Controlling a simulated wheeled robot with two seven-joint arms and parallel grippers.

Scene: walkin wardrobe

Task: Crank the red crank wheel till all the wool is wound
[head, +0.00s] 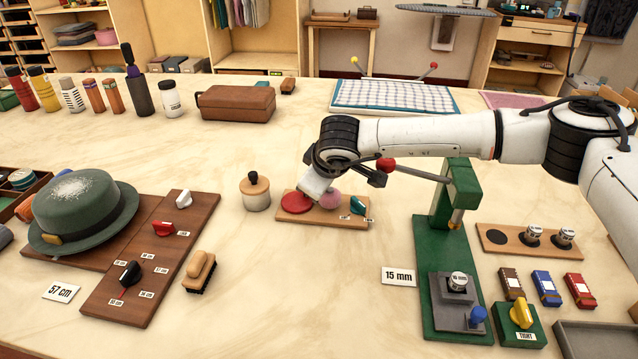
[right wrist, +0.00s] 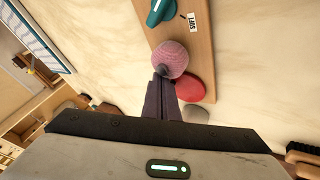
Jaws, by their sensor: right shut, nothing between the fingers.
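The red crank wheel (head: 297,202) lies flat at the left end of a small wooden board (head: 320,215). It also shows in the right wrist view (right wrist: 192,89). A pink-mauve wool ball (head: 331,197) sits beside it, and a teal knob (head: 357,205) with a small label stands at the board's right end. My right gripper (right wrist: 162,80) is shut and empty, its fingertips close to the wool ball (right wrist: 170,58) and the wheel; contact cannot be told. In the head view my gripper partly covers the wheel and ball. My left gripper is not in view.
A wooden jar (head: 255,192) stands left of the board. A green press (head: 440,245) with a red-knobbed lever (head: 387,164) stands to the right, near my arm. A hat (head: 80,215) sits on a dark board at left. The table in front of the wool board is clear.

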